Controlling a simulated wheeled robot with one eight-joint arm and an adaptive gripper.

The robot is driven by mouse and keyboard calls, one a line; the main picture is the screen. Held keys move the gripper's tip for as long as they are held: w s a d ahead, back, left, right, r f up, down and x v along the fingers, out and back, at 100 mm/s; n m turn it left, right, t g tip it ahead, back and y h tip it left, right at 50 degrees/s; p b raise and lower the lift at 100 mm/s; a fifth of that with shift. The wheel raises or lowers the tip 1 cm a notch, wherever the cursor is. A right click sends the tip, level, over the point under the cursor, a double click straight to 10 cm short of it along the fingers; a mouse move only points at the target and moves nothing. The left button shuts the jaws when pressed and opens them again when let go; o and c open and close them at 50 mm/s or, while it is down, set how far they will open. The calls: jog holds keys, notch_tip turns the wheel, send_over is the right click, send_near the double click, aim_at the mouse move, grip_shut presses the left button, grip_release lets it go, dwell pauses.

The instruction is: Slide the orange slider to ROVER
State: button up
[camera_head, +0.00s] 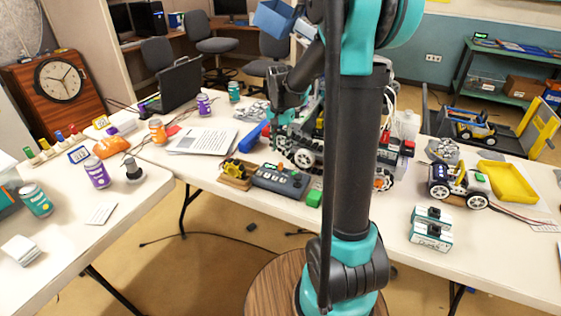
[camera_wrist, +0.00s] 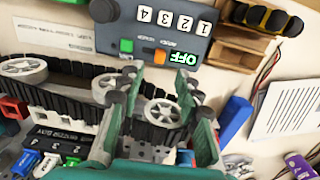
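The orange slider (camera_wrist: 160,57) sits on a dark grey control box (camera_wrist: 172,25), seen upside down in the wrist view. It lies between a green button (camera_wrist: 126,46) and a lit display reading OFF (camera_wrist: 185,58). Small lettering beside the slider is too small to read. In the head view my gripper (camera_head: 287,108) hangs behind the box.
A tracked vehicle (camera_wrist: 78,85) with pale wheels fills the space below and behind my fingers. A yellow-and-black item on a wooden base (camera_head: 237,173) adjoins the box's left; a green block (camera_head: 314,198) lies at its right. A blue bar (camera_wrist: 233,119) lies nearby.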

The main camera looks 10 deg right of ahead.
aim_at(280, 163)
notch_tip(280, 163, down, 7)
jog(key=shift+r, duration=0.1)
jog(key=shift+c, duration=0.3)
grip_shut()
